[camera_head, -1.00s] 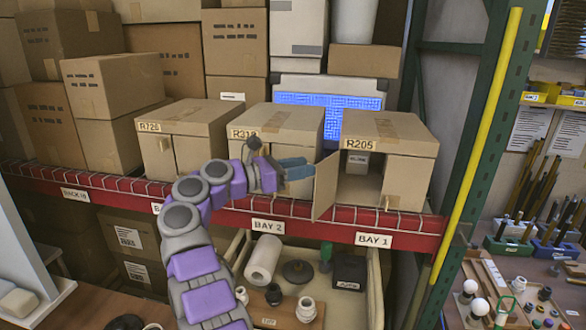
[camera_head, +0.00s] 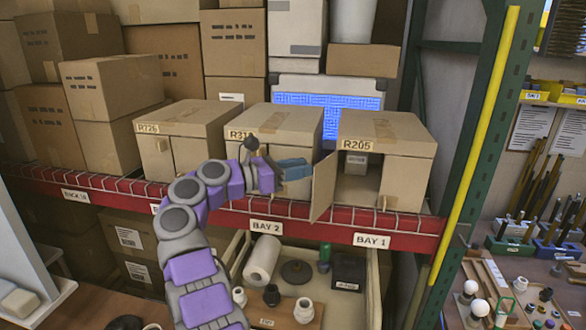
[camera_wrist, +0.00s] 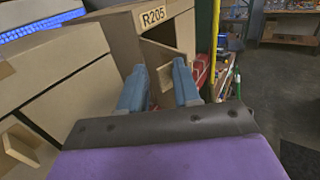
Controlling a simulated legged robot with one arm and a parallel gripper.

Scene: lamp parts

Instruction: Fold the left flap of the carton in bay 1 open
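The carton R205 (camera_head: 385,128) stands on the shelf above the BAY 1 label. Its left flap (camera_head: 322,187) is swung outward, sticking out toward me from the left edge of the opening. The right flap (camera_head: 408,185) is closed across the right part of the front. My gripper (camera_head: 308,170) is in front of the middle carton, just left of the left flap. In the wrist view my gripper (camera_wrist: 158,85) has its two blue fingers apart, with the tan left flap (camera_wrist: 164,76) showing between and beyond them. I cannot tell whether they touch it.
The middle carton (camera_head: 284,120) and the carton R726 (camera_head: 190,117) stand to the left on the same shelf. A small labelled box (camera_head: 356,163) sits inside R205. A green rack post (camera_head: 487,120) with a yellow strip stands to the right. A bin with parts (camera_head: 374,285) is below.

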